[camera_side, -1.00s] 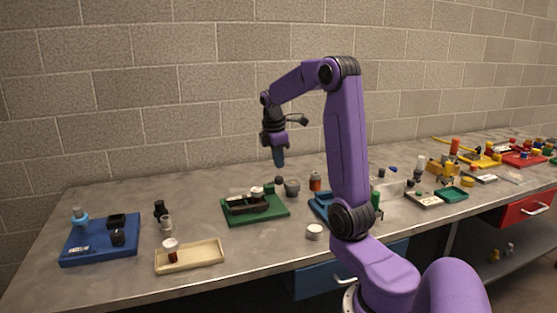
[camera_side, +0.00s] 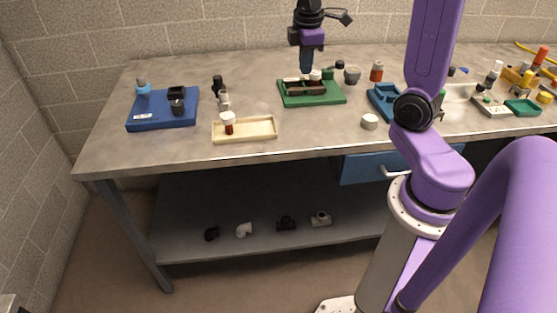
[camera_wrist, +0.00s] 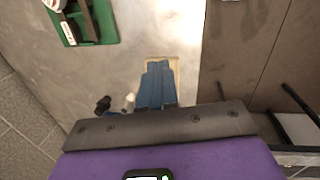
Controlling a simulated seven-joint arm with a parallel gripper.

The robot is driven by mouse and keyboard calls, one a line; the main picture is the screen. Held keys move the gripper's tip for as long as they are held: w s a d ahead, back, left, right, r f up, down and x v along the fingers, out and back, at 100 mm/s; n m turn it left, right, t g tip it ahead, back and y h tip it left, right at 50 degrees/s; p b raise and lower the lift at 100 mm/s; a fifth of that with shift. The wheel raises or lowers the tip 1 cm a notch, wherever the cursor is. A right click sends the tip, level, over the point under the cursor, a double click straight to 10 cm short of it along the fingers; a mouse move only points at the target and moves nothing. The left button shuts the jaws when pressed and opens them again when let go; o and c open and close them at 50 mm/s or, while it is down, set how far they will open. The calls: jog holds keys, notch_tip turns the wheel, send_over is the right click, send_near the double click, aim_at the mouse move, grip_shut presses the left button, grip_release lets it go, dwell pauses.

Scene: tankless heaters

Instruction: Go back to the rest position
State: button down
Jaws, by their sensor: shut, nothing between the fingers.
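My gripper (camera_side: 306,70) hangs pointing down over the back of the workbench. In the side view it appears just behind or above the green tray (camera_side: 335,98); its exact height is hard to judge. In the wrist view its blue fingers (camera_wrist: 157,75) are together with nothing between them. The green tray, with dark parts and white-capped pieces on it, shows at the upper left of the wrist view (camera_wrist: 72,37). The cream tray (camera_side: 262,130) is partly hidden behind the fingers in the wrist view.
A blue tray (camera_side: 150,122) with small parts stands at the left. A white cap (camera_side: 370,122) and an orange bottle (camera_side: 376,72) stand on the bench. Other trays and small parts crowd the right. A lower shelf (camera_side: 265,190) holds several fittings. The bench's front left is clear.

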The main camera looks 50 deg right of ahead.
jog(key=s+a+f+n+y, duration=0.1)
jog(key=s+a, duration=0.4)
jog(key=a, duration=0.2)
jog(key=s+a+f, duration=0.1)
jog(key=s+a, duration=0.4)
jog(key=a, duration=0.3)
jog(key=s+a+f+n+y, duration=0.1)
jog(key=s+a+f, duration=0.1)
jog(key=s, duration=1)
jog(key=shift+s+a+g, duration=0.35)
jog(key=shift+a+g, duration=0.05)
jog(key=shift+a, duration=0.35)
